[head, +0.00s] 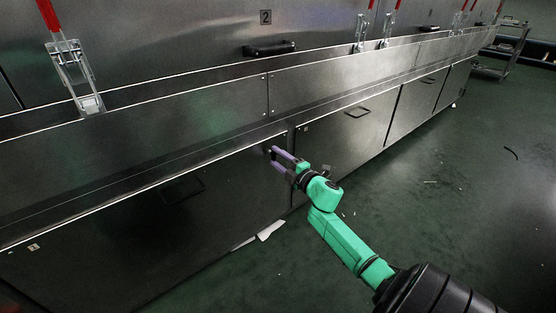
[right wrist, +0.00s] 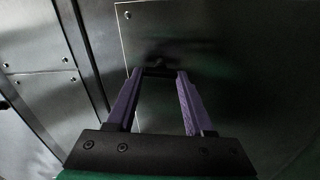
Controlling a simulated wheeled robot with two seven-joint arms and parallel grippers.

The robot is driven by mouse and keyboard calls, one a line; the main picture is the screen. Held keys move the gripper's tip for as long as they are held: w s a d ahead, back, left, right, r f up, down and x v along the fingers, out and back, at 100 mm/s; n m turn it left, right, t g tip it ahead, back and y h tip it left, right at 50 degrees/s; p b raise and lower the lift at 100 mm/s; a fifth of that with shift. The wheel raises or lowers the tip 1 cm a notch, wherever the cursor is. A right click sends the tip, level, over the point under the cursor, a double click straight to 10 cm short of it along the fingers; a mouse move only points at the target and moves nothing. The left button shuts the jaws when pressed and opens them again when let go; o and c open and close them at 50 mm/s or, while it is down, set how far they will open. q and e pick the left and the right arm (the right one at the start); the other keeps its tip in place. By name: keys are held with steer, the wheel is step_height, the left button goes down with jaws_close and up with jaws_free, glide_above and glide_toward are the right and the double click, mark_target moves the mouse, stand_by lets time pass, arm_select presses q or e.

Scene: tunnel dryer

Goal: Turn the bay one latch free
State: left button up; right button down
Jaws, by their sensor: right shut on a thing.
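The bay one panel (head: 100,230) is a dark metal lower door with a small label at its left end. Its latch (right wrist: 157,68) is a small dark piece near the panel's top corner, seen between my fingertips in the right wrist view. My right gripper (head: 272,151) reaches the panel's upper right corner in the head view, its purple fingers closed about the latch. The fingers also show in the right wrist view (right wrist: 160,76). In the head view the latch is mostly hidden by the fingertips, so its angle cannot be told. My left gripper is not in view.
A recessed handle (head: 182,190) is on the same panel. More lower doors (head: 345,135) run to the right. Red-handled toggle clamps (head: 75,75) stand on the ledge above. White scraps (head: 270,230) lie on the green floor, which is mostly clear. A cart (head: 500,50) stands far right.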

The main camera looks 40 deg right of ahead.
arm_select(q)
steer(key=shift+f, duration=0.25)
arm_select(e)
steer(key=shift+a+n, duration=0.1)
steer(key=shift+n, duration=0.6)
steer(key=shift+c, duration=1.4)
jaws_free()
arm_select(q)
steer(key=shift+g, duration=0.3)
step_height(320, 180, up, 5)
steer(key=p, duration=0.3)
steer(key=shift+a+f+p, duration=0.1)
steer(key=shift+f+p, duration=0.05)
steer(key=shift+p, duration=0.25)
arm_select(e)
steer(key=s, duration=1.4)
steer(key=shift+s, duration=0.3)
steer(key=shift+a, duration=0.1)
